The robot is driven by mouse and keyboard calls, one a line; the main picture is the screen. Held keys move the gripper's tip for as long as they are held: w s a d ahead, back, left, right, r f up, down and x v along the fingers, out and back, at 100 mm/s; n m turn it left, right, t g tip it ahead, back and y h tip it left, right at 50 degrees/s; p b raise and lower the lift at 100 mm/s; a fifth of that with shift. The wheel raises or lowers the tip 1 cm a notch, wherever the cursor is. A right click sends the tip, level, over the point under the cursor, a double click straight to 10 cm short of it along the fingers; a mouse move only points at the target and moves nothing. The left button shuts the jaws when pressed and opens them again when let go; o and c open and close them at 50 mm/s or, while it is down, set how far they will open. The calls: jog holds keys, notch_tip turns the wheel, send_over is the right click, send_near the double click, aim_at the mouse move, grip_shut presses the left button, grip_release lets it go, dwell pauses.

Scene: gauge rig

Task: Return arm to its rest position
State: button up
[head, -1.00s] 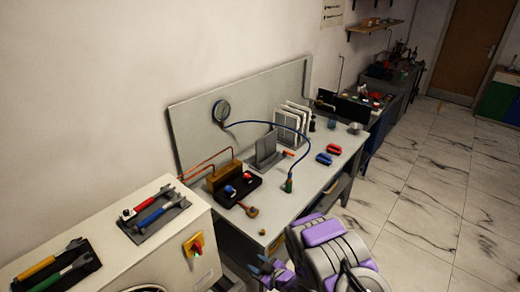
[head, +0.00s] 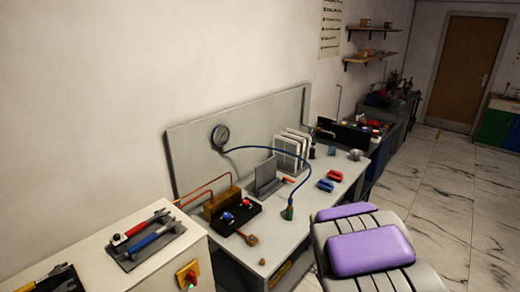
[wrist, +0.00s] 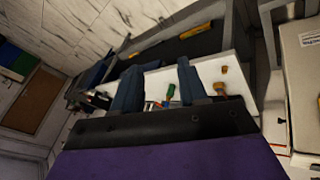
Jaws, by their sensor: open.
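My arm shows in the head view as a large grey and purple link at the lower right, in front of the workbench (head: 300,235). My gripper is out of the head view. In the wrist view my gripper (wrist: 157,92) has its two dark blue fingers apart with nothing held between them. Beyond the fingers lies the white bench top (wrist: 237,72), with a green-ended hose fitting (wrist: 170,91) and a small brown knob (wrist: 219,87) on it. The gripper appears apart from them.
A cabinet with tools (head: 145,240) stands at the lower left. The tiled floor (head: 450,190) at right is clear.

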jog(key=s+a+r+m+g+b, duration=0.1)
jog(key=s+a+r+g, duration=0.1)
jog(key=s, duration=0.9)
jog(key=s+a+r+m+g+y+b, duration=0.1)
jog(key=s+a+r+m+g+b, duration=0.1)
jog(key=s, duration=1)
jog(key=s+a+r+m+g+y+b, duration=0.1)
jog(key=s+r, duration=0.4)
jog(key=s, duration=0.6)
jog(key=a+g+b, duration=0.1)
jog(key=a+g, duration=0.1)
jog(key=shift+s+a+r+g, duration=0.15)
jog(key=shift+s+a+g, duration=0.15)
jog(key=shift+s+a, duration=0.1)
jog(key=shift+w, duration=0.1)
